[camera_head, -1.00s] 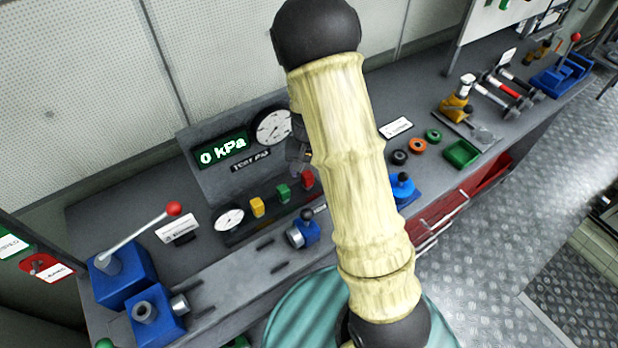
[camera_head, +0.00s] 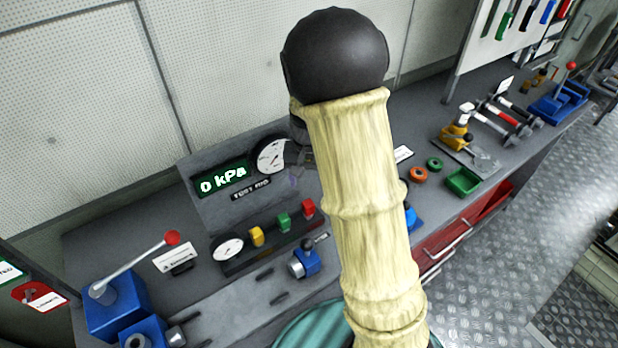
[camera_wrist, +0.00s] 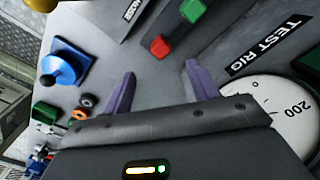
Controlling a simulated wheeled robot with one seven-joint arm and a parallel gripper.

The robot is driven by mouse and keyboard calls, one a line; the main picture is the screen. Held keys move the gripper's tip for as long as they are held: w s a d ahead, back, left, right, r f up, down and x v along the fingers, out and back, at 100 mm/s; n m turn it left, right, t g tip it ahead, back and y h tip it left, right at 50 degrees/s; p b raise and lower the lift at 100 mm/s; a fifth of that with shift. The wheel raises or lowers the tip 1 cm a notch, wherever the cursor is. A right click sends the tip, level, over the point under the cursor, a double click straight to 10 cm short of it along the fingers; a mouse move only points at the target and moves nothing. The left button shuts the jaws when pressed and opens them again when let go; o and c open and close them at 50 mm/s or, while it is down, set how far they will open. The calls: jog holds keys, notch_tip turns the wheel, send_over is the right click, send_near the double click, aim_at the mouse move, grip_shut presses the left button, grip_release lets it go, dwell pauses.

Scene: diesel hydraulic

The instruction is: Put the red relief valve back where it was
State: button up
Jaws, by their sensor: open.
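The red relief valve (camera_head: 308,208) stands at the right end of a row on the dark block of the test rig, beside the green valve (camera_head: 283,221) and yellow valve (camera_head: 257,236). In the wrist view the red valve (camera_wrist: 161,46) appears beyond my fingertips, near the green one (camera_wrist: 185,12). My gripper (camera_wrist: 160,70) is open, its two purple fingers apart with nothing between them. In the head view my arm mostly hides my gripper, which is close to the rig's panel, above the red valve.
A round gauge (camera_head: 227,248) sits left of the valves. The rig's display (camera_head: 222,178) reads 0 kPa, with a dial (camera_head: 271,156) beside it. A blue fitting (camera_head: 306,258) stands in front.

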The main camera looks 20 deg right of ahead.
jog(key=s+r+n+t, duration=0.2)
jog(key=s+r+n, duration=0.1)
jog(key=s, duration=1.1)
jog(key=shift+s+r+n+t, duration=0.25)
jog(key=shift+r+n+t, duration=0.05)
jog(key=shift+r, duration=0.4)
